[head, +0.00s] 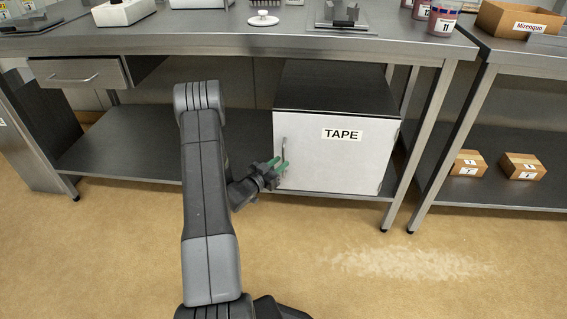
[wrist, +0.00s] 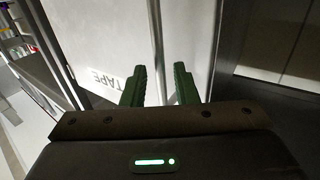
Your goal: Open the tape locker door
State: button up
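The tape locker (head: 335,92) is a box with a dark top on the lower shelf under the bench. Its white door (head: 330,160) looks shut and carries a TAPE label (head: 342,134). A thin vertical handle (head: 283,155) is on the door's left side. My gripper (head: 280,168) is at the lower part of this handle, with green fingers towards the door. In the wrist view the fingers (wrist: 160,85) are apart, and the label appears upside down. A narrow upright bar, seemingly the handle, shows between the fingers; I cannot tell whether they touch it.
The steel bench (head: 230,38) extends over the locker, with a drawer (head: 80,72) at left. A bench leg (head: 405,180) stands just right of the locker. Small cartons (head: 523,166) sit on the right-hand shelf. The floor (head: 320,240) before the door is clear apart from a pale patch.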

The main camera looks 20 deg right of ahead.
jog(key=shift+x, duration=1.45)
jog(key=shift+c, duration=0.5)
grip_shut()
